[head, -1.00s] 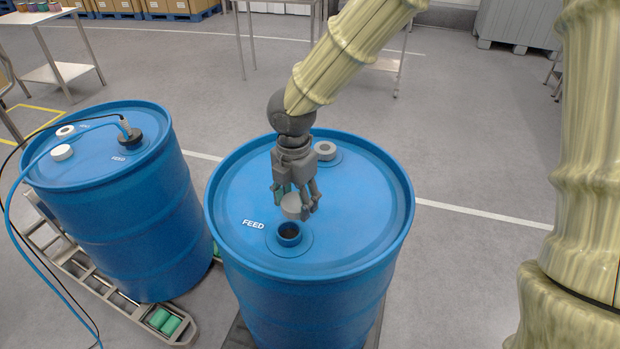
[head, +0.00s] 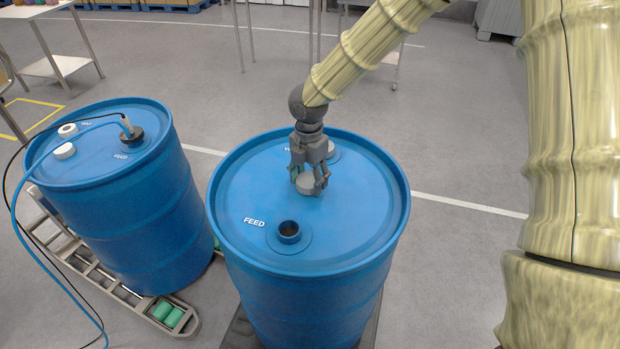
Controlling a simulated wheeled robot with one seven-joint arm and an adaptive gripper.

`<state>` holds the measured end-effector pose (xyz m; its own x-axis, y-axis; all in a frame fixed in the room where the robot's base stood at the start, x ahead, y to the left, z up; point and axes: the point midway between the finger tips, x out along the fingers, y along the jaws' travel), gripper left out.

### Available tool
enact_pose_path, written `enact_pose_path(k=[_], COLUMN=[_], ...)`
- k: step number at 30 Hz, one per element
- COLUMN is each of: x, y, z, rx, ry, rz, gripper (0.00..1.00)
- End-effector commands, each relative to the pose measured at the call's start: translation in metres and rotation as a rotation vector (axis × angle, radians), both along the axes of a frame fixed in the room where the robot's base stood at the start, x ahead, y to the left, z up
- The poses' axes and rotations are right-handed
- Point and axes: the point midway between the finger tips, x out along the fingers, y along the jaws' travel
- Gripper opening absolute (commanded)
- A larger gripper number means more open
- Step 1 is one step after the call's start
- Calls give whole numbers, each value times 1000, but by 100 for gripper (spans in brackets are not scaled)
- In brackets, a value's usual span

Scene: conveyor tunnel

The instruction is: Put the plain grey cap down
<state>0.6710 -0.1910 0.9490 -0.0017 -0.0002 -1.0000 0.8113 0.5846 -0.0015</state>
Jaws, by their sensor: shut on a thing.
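My gripper (head: 309,188) is over the top of the nearer blue drum (head: 235,205) in the head view, pointing down. It is shut on the plain grey cap (head: 309,183), a short pale disc. The cap is close to the lid; I cannot tell whether it touches it. A second grey fitting (head: 330,149) on the lid is partly hidden behind my gripper.
Another blue drum (head: 130,205) stands at left with a hose plug (head: 131,134) in its FEED port and a loose-looking white cap (head: 64,150) on its lid. A roller track (head: 125,293) runs beside it. The right part of the nearer lid is clear.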

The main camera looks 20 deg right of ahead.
Motion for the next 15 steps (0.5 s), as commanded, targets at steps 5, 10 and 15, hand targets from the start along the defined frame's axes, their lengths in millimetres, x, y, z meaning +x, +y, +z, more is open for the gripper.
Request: enact_pose_path(k=[5,10,15], x=[0,0,0], y=[0,0,0], z=[-11,-12,-14], rx=[0,1,1], ry=[0,-1,-1], rz=[1,0,0], gripper=[23,23,23])
